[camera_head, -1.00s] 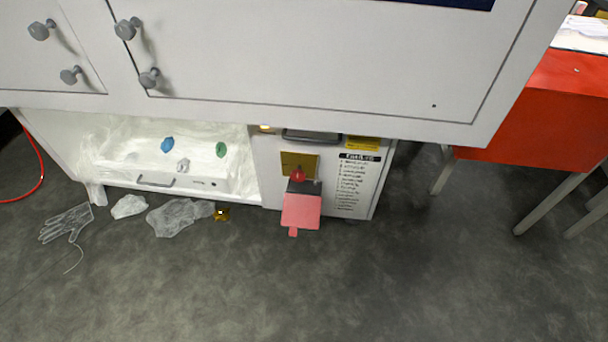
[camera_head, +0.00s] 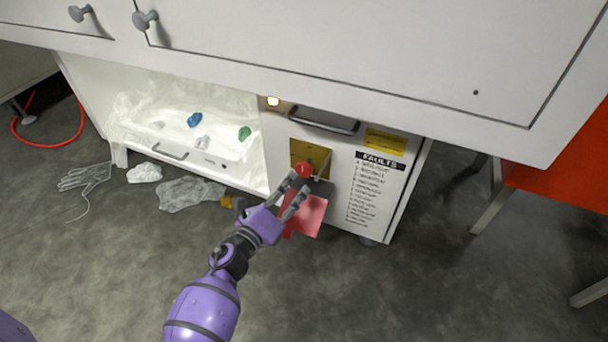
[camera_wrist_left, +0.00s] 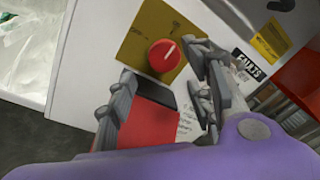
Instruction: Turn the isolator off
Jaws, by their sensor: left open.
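The isolator is a red round knob (camera_head: 303,170) on a yellow plate (camera_head: 321,155) low on the cabinet's front. In the left wrist view the knob (camera_wrist_left: 164,55) has a white mark on its face, and the yellow plate (camera_wrist_left: 145,38) is tilted in the picture. A red flap (camera_head: 309,216) hangs below the plate. My left gripper (camera_head: 306,184) is open just in front of the knob, its fingers partly covering the flap. In the left wrist view the fingers of my left gripper (camera_wrist_left: 160,70) are spread to either side of the knob; I cannot tell whether they touch it. My right gripper is not in view.
A grey handle (camera_head: 324,121) and a label headed FAULTS (camera_head: 368,195) are beside the plate. An overhanging white cabinet (camera_head: 330,50) is above. A lit open bay with an untidy drawer (camera_head: 205,160) is at left. A glove (camera_head: 85,177) and crumpled film (camera_head: 188,193) lie on the floor.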

